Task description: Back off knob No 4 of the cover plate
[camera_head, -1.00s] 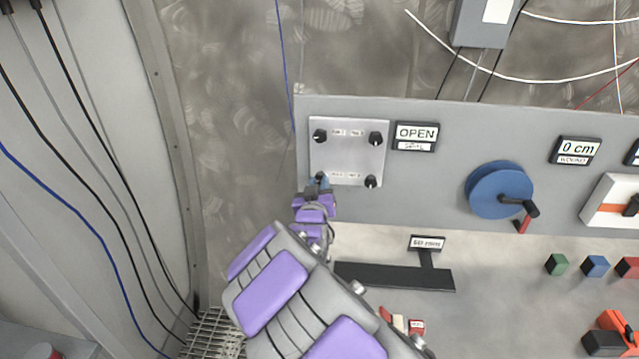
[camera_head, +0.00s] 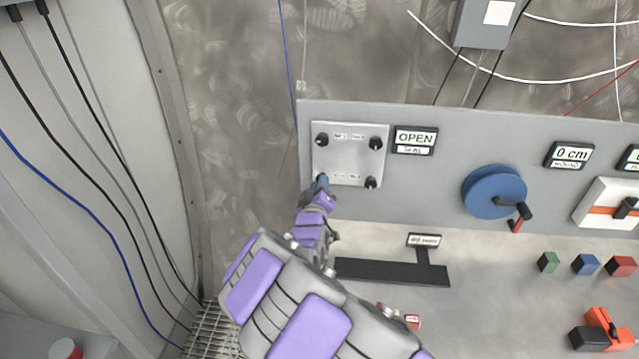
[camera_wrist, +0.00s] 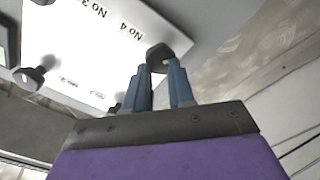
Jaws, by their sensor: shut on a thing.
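The cover plate (camera_head: 349,155) is a pale square panel on the grey wall board, with a dark knob at each corner. My gripper (camera_head: 320,186) is at its lower-left knob (camera_head: 322,178), mostly hiding it in the head view. In the wrist view, the blue fingers of my gripper (camera_wrist: 161,72) are shut on that dark knob (camera_wrist: 160,54), one on each side. The label "No 4" (camera_wrist: 130,29) is printed upside down beside it. Another knob (camera_wrist: 30,77) shows at the left of the wrist view.
An "OPEN" sign (camera_head: 415,140) is right of the plate. Farther right are a blue reel (camera_head: 494,192) with a crank and a "0 cm" sign (camera_head: 571,154). A black T-shaped piece (camera_head: 395,271) and several coloured blocks lie on the bench below. Cables hang on the left wall.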

